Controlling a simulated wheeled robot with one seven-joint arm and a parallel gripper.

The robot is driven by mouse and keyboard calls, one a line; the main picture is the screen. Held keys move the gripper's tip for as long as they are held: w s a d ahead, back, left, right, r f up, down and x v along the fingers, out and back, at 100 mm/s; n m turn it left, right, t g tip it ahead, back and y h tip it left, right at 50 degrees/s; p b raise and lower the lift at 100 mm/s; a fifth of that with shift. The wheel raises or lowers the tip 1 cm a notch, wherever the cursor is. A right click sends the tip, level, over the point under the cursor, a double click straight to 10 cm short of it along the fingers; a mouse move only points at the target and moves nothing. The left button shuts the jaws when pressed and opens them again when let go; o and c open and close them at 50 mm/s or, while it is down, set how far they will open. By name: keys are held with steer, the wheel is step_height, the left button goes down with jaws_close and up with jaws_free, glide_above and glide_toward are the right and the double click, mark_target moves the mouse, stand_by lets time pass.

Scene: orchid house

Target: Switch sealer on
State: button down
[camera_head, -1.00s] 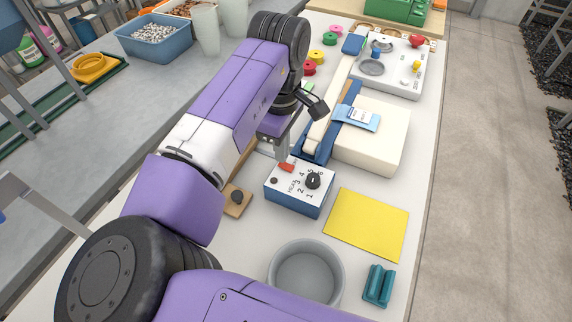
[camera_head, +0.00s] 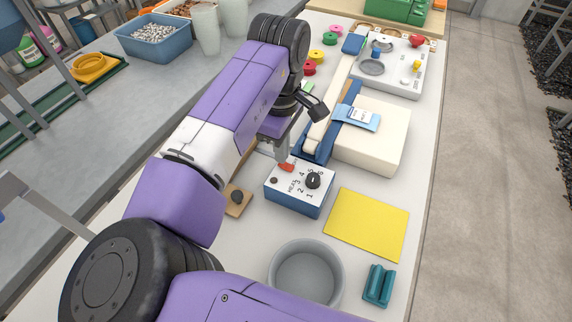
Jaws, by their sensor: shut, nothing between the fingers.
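The sealer is a cream body (camera_head: 372,143) with a long blue and cream arm (camera_head: 322,128) and a blue and white packet (camera_head: 357,116) on it. In front of it sits a control box (camera_head: 296,203) with a white top, blue sides, a black numbered dial (camera_head: 313,180), a red rocker switch (camera_head: 286,167) and a small brown round spot (camera_head: 274,181). My gripper (camera_head: 282,158) is shut and empty, pointing down at the box's far left edge, right by the red switch. I cannot tell if its tips touch the switch.
A yellow sheet (camera_head: 367,224), a grey round bowl (camera_head: 306,272) and a teal block (camera_head: 379,286) lie at the near side. A wooden block with a dark knob (camera_head: 238,199) is left of the box. A white scale-like device (camera_head: 388,76) stands behind the sealer.

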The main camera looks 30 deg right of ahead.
steer(key=shift+f, duration=0.8)
steer(key=shift+r, duration=0.15)
step_height(320, 180, up, 7)
steer(key=p, duration=0.7)
stand_by(0.5)
stand_by(0.4)
